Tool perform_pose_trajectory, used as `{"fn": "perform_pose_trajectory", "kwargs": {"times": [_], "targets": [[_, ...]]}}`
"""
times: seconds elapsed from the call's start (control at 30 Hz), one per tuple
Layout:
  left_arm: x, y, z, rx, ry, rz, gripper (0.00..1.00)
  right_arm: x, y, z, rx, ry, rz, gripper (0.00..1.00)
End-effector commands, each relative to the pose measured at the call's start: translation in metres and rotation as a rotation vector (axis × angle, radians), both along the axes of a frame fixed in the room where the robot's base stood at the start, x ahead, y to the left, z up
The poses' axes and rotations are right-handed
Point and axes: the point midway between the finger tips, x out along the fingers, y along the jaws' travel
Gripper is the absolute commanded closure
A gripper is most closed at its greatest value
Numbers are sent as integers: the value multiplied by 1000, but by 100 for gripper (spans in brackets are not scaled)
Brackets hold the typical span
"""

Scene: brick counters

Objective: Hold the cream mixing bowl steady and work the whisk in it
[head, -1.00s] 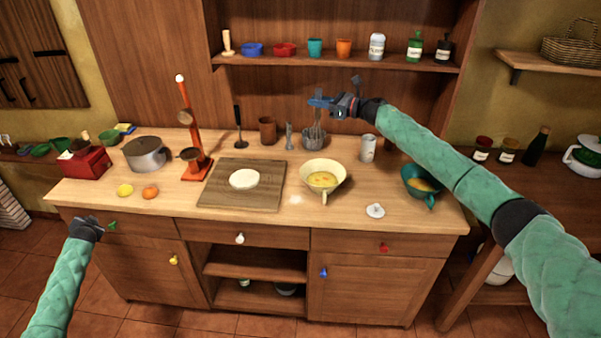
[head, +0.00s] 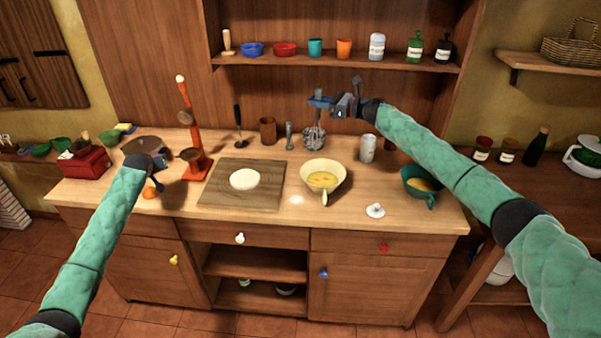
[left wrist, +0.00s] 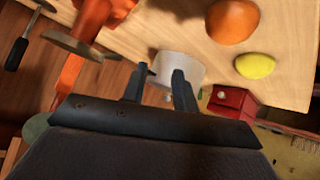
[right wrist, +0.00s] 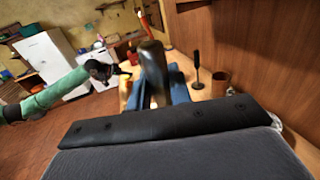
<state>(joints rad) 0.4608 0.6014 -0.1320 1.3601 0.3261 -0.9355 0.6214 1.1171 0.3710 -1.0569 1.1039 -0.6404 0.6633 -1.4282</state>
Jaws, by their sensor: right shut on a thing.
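The cream mixing bowl (head: 340,186) stands on the counter right of the cutting board, with yellow mix inside and its handle towards the front. The whisk (head: 314,138) hangs head down behind the bowl, apart from it. My right gripper (head: 322,102) is shut on the whisk's handle. The dark handle (right wrist: 152,70) shows between the blue fingers in the right wrist view. My left gripper (head: 158,162) is over the counter's left side, by the saucepan and well left of the bowl. Its fingers (left wrist: 160,85) are apart and empty in the left wrist view.
The cutting board (head: 215,195) with a round of dough lies between my left gripper and the bowl. A red-orange stand (head: 196,150) rises beside my left gripper. A teal bowl (head: 408,183), a grey canister (head: 367,148) and a white lid (head: 375,210) are right of the bowl.

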Motion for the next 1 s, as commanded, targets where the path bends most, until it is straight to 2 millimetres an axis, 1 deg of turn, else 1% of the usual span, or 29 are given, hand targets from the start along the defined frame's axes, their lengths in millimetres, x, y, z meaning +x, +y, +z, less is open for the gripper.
{"fn": "perform_pose_trajectory", "kwargs": {"times": [0.03, 0.2, 0.27, 0.3, 0.47, 0.5, 0.6, 0.77, 0.97, 1.0], "targets": [[5, -25, 6, -58, 6, 4, 71, 0, 0, 0, 0, 0, 0, 100], [13, -104, 20, -257, 56, 41, 71, 0, 0, 0, 0, 0, 0, 100], [13, -130, 25, -317, 79, 54, 71, 0, 0, 0, 0, 0, 0, 100], [12, -146, 28, -355, 96, 62, 71, 0, 0, 0, 0, 0, 0, 100], [7, -205, 38, -478, 162, 98, 71, 0, 0, 0, 0, 0, 0, 100], [6, -219, 39, -506, 178, 107, 71, 0, 0, 0, 0, 0, 0, 100], [5, -252, 38, -570, 209, 133, 71, 0, 0, 0, 0, 0, 0, 100], [6, -289, 36, -644, 232, 167, 71, 0, 0, 0, 0, 0, 0, 100], [5, -344, 34, -751, 277, 220, 71, 0, 0, 0, 0, 0, 0, 100], [5, -356, 34, -774, 286, 230, 71, 0, 0, 0, 0, 0, 0, 100]]}}
